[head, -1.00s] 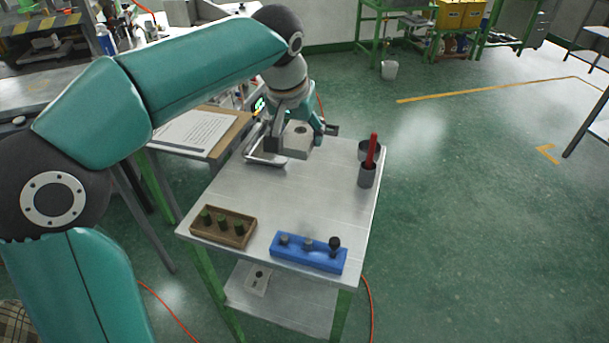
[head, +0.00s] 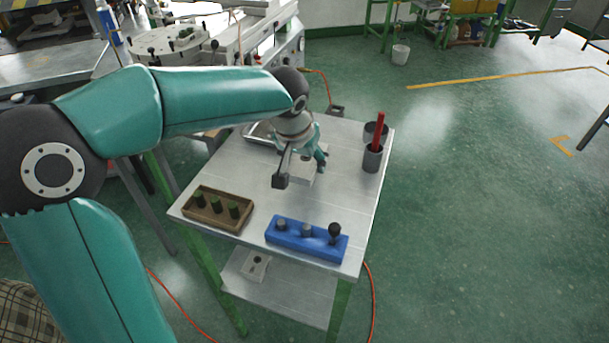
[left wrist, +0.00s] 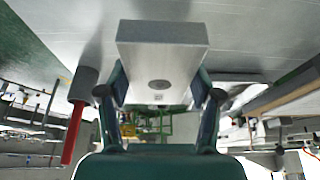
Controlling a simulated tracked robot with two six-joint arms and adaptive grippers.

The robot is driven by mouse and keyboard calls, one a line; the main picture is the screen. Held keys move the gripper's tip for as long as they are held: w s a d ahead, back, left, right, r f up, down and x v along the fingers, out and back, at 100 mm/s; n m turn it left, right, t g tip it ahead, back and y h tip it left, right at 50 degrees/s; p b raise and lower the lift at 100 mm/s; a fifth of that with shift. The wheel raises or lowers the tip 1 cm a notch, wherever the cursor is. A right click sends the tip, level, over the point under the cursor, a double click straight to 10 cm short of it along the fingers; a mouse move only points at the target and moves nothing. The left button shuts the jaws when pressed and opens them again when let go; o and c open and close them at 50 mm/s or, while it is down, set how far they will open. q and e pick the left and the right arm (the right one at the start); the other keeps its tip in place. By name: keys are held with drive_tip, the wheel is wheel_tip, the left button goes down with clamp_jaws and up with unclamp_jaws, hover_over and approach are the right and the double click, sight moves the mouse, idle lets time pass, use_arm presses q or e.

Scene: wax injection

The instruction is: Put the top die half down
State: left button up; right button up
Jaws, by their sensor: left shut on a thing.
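My left gripper (head: 304,168) is over the middle of the steel table (head: 235,170), pointing down. It is shut on the top die half, a pale grey metal block. In the head view the die half (head: 310,179) is mostly hidden by the gripper and wrist. In the left wrist view the die half (left wrist: 162,45) sits between the two fingers (left wrist: 160,95), with a round hole in its face. It is close to the tabletop, but I cannot tell whether it touches. My right gripper is not in view.
A brown tray (head: 218,223) with dark green pieces and a blue block (head: 306,255) with knobs stand at the front. Grey cups (head: 372,160), one holding a red-handled tool (head: 379,131), stand on the right. A small holed block (head: 256,266) lies on the lower shelf.

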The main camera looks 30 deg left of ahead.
use_arm(q)
drive_tip(key=shift+f, duration=2.2)
drive_tip(key=shift+f+b, duration=0.15)
drive_tip(key=shift+b, duration=0.2)
drive_tip(key=o, duration=1.4)
drive_tip(key=p+v, duration=0.1)
drive_tip(key=v, duration=1.1)
drive_tip(key=shift+d, duration=0.1)
